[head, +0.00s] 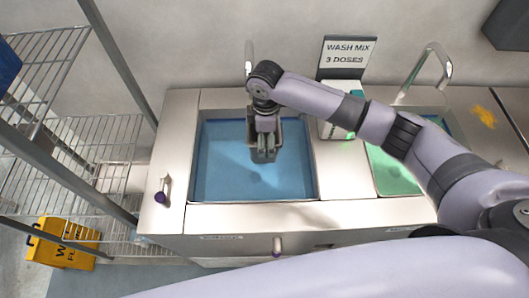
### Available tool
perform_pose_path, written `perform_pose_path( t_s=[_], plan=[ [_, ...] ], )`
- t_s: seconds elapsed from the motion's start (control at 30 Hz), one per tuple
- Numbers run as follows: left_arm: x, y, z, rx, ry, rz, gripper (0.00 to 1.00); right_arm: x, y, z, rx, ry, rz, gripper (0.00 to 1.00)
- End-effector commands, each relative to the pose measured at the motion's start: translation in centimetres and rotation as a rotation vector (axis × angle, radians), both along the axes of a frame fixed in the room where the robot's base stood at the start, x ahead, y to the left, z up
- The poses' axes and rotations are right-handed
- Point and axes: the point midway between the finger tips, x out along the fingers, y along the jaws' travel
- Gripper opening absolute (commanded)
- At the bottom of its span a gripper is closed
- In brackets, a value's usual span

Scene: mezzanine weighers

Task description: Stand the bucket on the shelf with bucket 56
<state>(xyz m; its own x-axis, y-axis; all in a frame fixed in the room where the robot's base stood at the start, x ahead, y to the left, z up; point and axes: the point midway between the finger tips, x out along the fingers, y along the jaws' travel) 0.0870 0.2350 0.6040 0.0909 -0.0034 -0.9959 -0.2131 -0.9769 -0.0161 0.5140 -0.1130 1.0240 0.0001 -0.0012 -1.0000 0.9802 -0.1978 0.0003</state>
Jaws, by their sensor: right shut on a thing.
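My right gripper (264,155) points down over the left sink basin (221,180), which holds blue liquid or has a blue floor. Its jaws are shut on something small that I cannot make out. No bucket can be identified for sure, and no number 56 is readable. A blue object (7,65), cut off by the left edge, is on the upper wire shelf (50,75); I cannot tell whether it is a bucket. My left gripper is out of view.
A sign reading WASH MIX 3 DOSES (347,55) stands behind a white dispenser (335,125) with a green light. A green basin (390,175) lies right. A purple-knobbed lever (162,192) is on the counter's left.

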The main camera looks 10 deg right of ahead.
Motion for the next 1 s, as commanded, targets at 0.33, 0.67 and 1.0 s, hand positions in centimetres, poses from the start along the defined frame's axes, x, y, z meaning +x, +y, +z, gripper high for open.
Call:
perform_pose_path(
  t_s=[0.33, 0.67, 1.0],
  plan=[
    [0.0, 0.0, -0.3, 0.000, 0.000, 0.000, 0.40, 0.0, 0.0, 0.1, 0.002, -0.002, -0.015, 0.20],
    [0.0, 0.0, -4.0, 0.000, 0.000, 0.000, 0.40, -1.4, -1.4, 0.7, 0.001, -0.006, -0.314, 0.20],
    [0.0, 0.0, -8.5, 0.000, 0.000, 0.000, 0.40, -5.0, -3.7, 2.0, 0.000, -0.005, -0.741, 0.20]
  ],
)
